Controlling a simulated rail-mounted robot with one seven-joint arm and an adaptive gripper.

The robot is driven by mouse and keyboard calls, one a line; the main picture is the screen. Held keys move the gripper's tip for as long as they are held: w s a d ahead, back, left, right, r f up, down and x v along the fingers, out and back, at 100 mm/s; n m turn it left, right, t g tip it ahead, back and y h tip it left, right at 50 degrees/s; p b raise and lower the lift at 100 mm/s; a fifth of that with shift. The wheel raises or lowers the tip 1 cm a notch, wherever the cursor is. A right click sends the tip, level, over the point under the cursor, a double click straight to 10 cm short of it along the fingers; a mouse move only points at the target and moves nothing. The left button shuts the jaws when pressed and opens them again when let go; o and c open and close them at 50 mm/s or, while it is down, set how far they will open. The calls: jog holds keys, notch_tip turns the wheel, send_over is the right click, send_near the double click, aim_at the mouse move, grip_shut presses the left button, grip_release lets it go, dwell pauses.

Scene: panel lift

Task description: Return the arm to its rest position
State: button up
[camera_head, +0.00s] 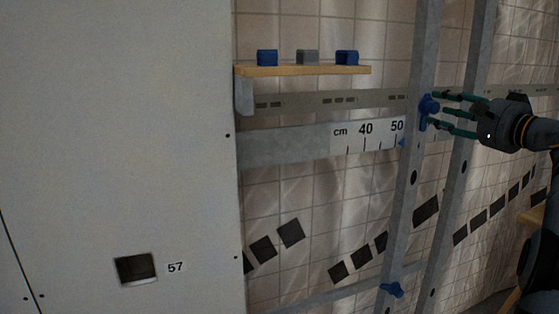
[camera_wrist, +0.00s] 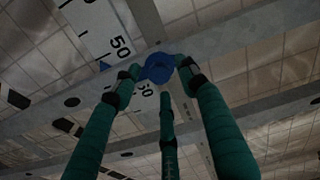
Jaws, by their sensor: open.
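My gripper (camera_head: 447,112) is at the right in the head view, with its green fingers pointing left toward a blue knob (camera_head: 428,106) on a metal upright. In the wrist view the fingers of my gripper (camera_wrist: 165,85) are spread around the blue knob (camera_wrist: 160,68). The fingertips are close to the knob; whether they touch it I cannot tell. The gripper is open. My dark arm runs out of the picture at the right.
A large pale panel (camera_head: 120,120) marked 57 fills the left. A wooden shelf (camera_head: 300,70) holds two blue blocks and a grey one. A ruler strip (camera_head: 365,136) lies behind two metal uprights.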

jog(key=shift+x, duration=0.9)
jog(key=shift+s, duration=0.1)
